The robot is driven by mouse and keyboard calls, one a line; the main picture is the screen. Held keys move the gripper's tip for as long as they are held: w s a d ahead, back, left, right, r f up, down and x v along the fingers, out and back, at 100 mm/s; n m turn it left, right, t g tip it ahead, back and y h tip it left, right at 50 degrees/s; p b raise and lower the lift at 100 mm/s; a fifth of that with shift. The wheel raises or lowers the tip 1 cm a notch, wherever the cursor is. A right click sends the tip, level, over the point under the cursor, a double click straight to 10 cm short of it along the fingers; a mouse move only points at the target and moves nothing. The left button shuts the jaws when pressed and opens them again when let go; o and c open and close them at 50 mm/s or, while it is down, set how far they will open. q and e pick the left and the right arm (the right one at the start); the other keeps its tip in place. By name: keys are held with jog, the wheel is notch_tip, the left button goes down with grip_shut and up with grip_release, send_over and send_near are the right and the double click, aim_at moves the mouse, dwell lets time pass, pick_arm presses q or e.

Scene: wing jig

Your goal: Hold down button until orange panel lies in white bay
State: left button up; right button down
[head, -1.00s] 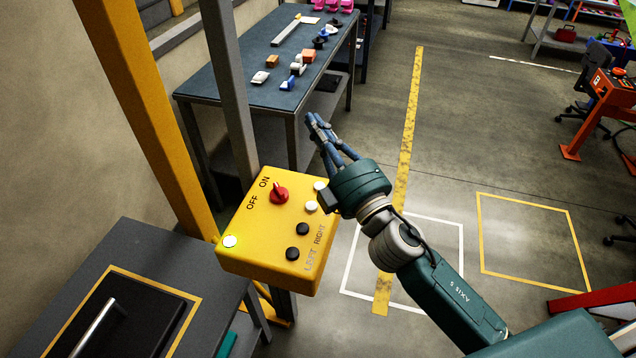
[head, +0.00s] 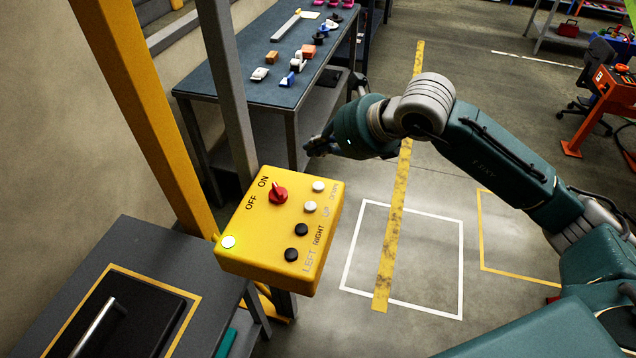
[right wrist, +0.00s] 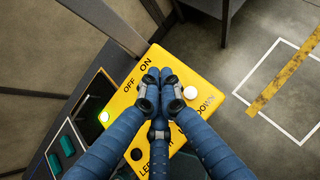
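The yellow control box (head: 262,236) has a red switch (head: 278,193), two white buttons for UP (head: 310,207) and DOWN (head: 319,187), and black buttons for RIGHT (head: 302,229) and LEFT (head: 291,254). My right gripper (head: 312,149) shows beyond the box's far edge in the head view, apart from the buttons there. In the right wrist view its fingers (right wrist: 161,76) are drawn together, empty, over the box face (right wrist: 196,75), hiding part of it. The white bay is a bare white floor outline (head: 462,262). I see no orange panel. My left gripper is out of view.
A small lamp (head: 228,242) glows on the box corner. A yellow post (head: 140,110) and a grey post (head: 228,90) stand beside the box. A blue-topped workbench (head: 225,83) with parts stands behind. A yellow stripe (head: 398,200) crosses the bay.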

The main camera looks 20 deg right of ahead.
aim_at(322, 186)
jog(key=shift+w+d+h, duration=0.25)
jog(key=shift+d+h, duration=0.15)
jog(key=shift+d, duration=0.45)
notch_tip(322, 186, down, 8)
jog(key=b, duration=0.4)
jog(key=shift+f+b, duration=0.35)
jog(key=shift+b, duration=0.25)
jog(key=shift+f, duration=0.1)
dwell(0.6)
jog(key=shift+f+b, duration=0.35)
jog(key=shift+b, duration=0.35)
